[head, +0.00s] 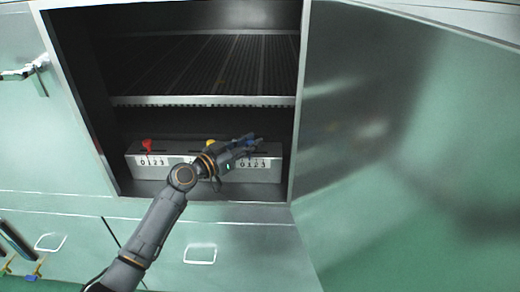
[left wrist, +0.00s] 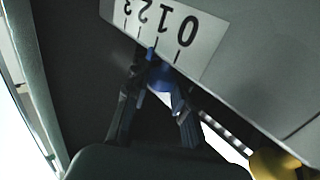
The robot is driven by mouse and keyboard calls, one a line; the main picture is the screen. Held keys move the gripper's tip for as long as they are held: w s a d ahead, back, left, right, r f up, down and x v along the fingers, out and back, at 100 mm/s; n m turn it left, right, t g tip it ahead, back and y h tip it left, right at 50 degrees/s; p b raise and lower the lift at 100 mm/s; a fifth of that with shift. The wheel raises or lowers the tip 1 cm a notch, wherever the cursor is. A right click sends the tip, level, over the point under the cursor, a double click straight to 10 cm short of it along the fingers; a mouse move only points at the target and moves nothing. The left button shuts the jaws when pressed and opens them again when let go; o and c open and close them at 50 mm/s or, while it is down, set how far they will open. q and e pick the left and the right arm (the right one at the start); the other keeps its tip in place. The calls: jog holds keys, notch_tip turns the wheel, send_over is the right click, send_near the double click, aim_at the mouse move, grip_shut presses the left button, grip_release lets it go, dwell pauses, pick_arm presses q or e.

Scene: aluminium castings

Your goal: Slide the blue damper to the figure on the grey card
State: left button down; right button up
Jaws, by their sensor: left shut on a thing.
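The blue damper (head: 243,141) stands at the right end of a pale slotted box inside the open cabinet. In the left wrist view the blue damper (left wrist: 161,75) is between the fingers, its tip close to the mark of the figure 1 on a white scale (left wrist: 180,35) with 0, 1, 2 and 3. My left gripper (head: 246,150) is shut on it, and the fingers also show in the left wrist view (left wrist: 155,108). They partly hide the damper and its scale in the head view. I cannot make out a grey card. My right gripper is not in view.
On the same box (head: 200,178) stand a red damper (head: 147,145) and a yellow damper (head: 211,143), each with a scale. A ribbed shelf (head: 200,101) lies above. The green door (head: 400,130) stands open on the right. Small coloured items lie at the lower left.

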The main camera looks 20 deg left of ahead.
pick_arm(q)
jog(key=shift+a, duration=0.1)
jog(key=c, duration=1.1)
grip_release()
jog(key=v, duration=1.2)
jog(key=shift+r, duration=0.1)
